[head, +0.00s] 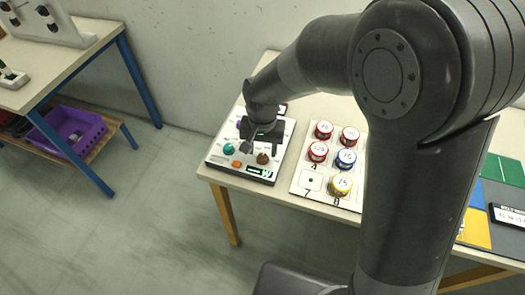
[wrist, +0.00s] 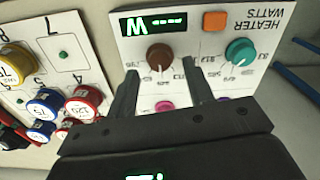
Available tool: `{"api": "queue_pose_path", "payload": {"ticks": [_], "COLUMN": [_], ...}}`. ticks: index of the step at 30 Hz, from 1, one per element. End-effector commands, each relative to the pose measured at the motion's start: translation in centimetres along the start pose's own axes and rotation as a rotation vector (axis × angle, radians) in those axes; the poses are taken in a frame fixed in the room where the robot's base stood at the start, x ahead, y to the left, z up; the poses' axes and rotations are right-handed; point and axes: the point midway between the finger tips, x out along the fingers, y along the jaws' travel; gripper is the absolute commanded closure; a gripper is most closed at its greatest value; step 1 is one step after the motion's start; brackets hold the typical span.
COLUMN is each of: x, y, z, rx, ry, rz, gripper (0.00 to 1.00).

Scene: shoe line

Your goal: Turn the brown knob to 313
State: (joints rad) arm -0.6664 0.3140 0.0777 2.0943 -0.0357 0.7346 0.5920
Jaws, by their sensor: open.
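The brown knob (wrist: 160,56) sits on a white control panel (wrist: 203,21) lettered HEATER WATTS. In the head view the brown knob (head: 263,158) is near the panel's front right. My gripper (wrist: 160,85) is open, its two fingers apart on either side below the knob in the wrist view, with nothing between them. In the head view my gripper (head: 262,140) hangs over the panel. A green-lit display (wrist: 153,24) shows dashes and a W. The numbers around the knob are too small to read surely.
On the panel are a teal knob (wrist: 240,52), an orange button (wrist: 215,21) and a partly hidden pink knob (wrist: 163,106). A board with numbered places and several colored round jars (head: 341,184) stands to the right on the table (head: 237,177).

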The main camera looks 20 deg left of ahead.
Motion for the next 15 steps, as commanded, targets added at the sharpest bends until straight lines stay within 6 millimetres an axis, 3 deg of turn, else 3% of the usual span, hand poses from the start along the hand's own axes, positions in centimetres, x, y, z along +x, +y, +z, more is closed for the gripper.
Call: {"api": "queue_pose_path", "payload": {"ticks": [6,15], "x": [1.9,2.1], "y": [0.0,0.0], "z": [0.0,0.0], "rx": [0.0,0.0], "ry": [0.0,0.001], "rz": [0.0,-0.001], "gripper": [0.52,0.52]}}
